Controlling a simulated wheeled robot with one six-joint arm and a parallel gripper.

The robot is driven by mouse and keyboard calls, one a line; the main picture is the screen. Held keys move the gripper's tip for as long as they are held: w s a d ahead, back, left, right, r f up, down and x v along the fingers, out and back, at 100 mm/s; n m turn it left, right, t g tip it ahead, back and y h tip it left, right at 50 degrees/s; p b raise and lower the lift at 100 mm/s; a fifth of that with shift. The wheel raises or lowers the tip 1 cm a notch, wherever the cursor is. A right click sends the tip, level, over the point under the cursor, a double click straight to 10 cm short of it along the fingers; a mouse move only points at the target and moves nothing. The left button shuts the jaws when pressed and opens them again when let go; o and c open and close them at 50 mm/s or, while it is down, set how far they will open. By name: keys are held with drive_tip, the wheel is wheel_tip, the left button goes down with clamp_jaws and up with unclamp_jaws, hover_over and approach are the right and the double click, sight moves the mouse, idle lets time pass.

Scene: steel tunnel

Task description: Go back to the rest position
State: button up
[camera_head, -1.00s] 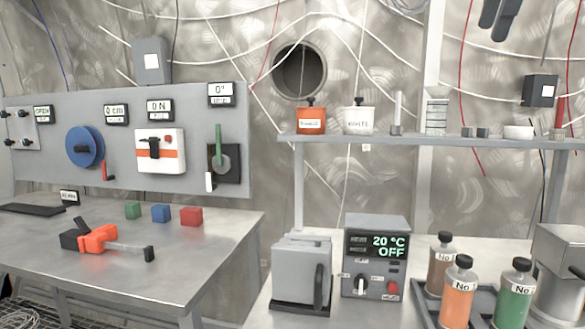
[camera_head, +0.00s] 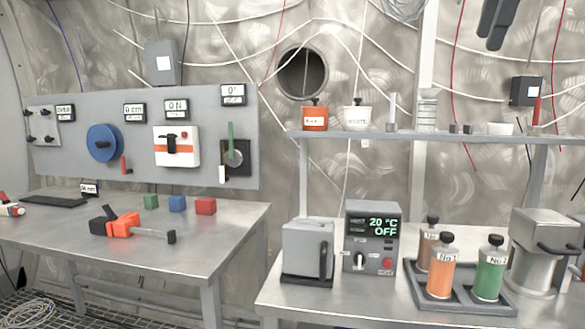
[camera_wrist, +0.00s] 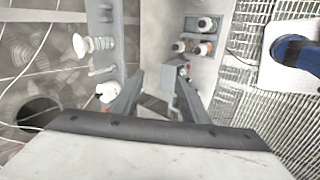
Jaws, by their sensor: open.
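My gripper (camera_wrist: 160,92) shows in the wrist view with its two dark fingers apart and nothing between them.
The left table (camera_head: 60,222) carries an orange-and-black tool (camera_head: 124,225) and green, blue and red cubes. A grey box (camera_head: 307,250) and a display unit reading 20 °C OFF (camera_head: 373,225) stand on the right bench. The wrist view shows floor grating (camera_wrist: 250,110) and a blue object (camera_wrist: 296,50).

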drive_tip(key=s+a+f+m+g, duration=0.2)
drive_tip(key=f+m, duration=0.6)
drive_tip(key=f, duration=2.2)
drive_tip(key=s+a+f+m, duration=0.1)
drive_tip(key=s+f, duration=0.3)
drive_tip(key=f, duration=0.7)
drive_tip(key=s+a+f+m, duration=0.1)
drive_tip(key=s+f+m, duration=0.2)
drive_tip(key=f, duration=0.8)
drive_tip(key=s+a+f+m+y, duration=0.1)
drive_tip(key=s+f, duration=0.4)
drive_tip(key=f, duration=0.6)
drive_tip(key=shift+a+f+m, duration=0.15)
drive_tip(key=shift+f+m, duration=0.05)
drive_tip(key=shift+m, duration=0.7)
drive_tip(key=shift+o, duration=0.3)
